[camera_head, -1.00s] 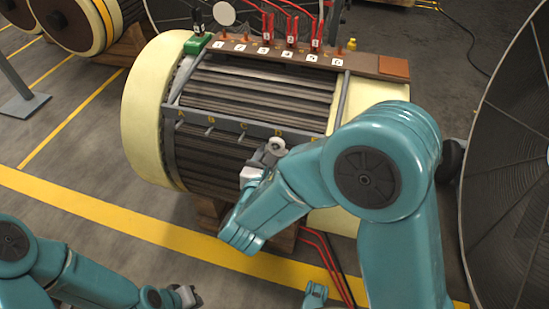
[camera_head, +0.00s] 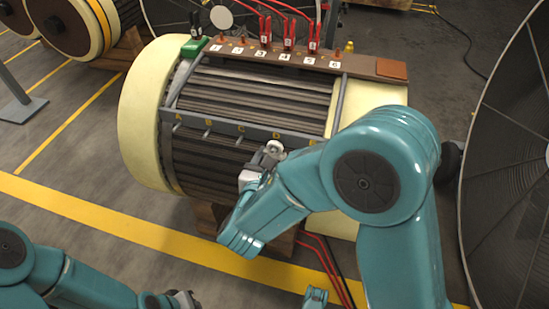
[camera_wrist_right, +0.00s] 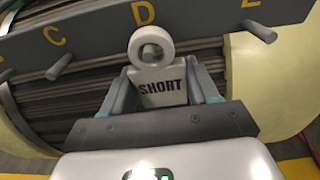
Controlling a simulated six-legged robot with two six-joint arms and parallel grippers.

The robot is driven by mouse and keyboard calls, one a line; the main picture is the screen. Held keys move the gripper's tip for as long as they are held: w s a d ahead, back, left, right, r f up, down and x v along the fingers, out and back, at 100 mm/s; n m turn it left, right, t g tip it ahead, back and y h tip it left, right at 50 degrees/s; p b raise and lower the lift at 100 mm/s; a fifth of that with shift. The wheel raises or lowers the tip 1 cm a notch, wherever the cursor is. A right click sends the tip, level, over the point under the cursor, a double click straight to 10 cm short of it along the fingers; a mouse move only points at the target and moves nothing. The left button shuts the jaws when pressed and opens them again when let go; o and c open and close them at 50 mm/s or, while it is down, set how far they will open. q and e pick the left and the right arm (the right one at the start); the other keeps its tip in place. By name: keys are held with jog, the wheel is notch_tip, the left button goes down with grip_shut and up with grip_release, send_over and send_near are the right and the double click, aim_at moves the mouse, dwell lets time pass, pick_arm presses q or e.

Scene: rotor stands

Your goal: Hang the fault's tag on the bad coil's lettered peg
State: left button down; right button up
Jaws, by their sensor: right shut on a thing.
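My right gripper (camera_head: 270,155) is shut on a pale tag (camera_wrist_right: 160,86) marked SHORT, with a ring at its top. The tag is upright in the right wrist view, in front of the lettered bar (camera_head: 250,129) on the machine's side. The ring lines up with the peg (camera_wrist_right: 151,51) under the letter D, whose grey end shows in the ring's hole. I cannot tell whether the peg passes through. The C peg (camera_wrist_right: 61,65) and E peg (camera_wrist_right: 250,24) are bare. My left gripper (camera_head: 183,299) is at the bottom edge, partly cut off; its jaws are unclear.
The machine's top strip (camera_head: 365,66) carries numbered terminals, red clips (camera_head: 289,36) and a green block (camera_head: 194,47) with a dark clip. A large dark disc (camera_head: 510,165) stands at the right. Red cables run on the floor below.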

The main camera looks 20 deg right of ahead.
jog(key=o, duration=0.9)
jog(key=shift+f, duration=0.1)
jog(key=f+v, duration=0.2)
jog(key=v, duration=0.8)
jog(key=shift+a, duration=0.15)
dwell(0.5)
jog(key=shift+s, duration=0.15)
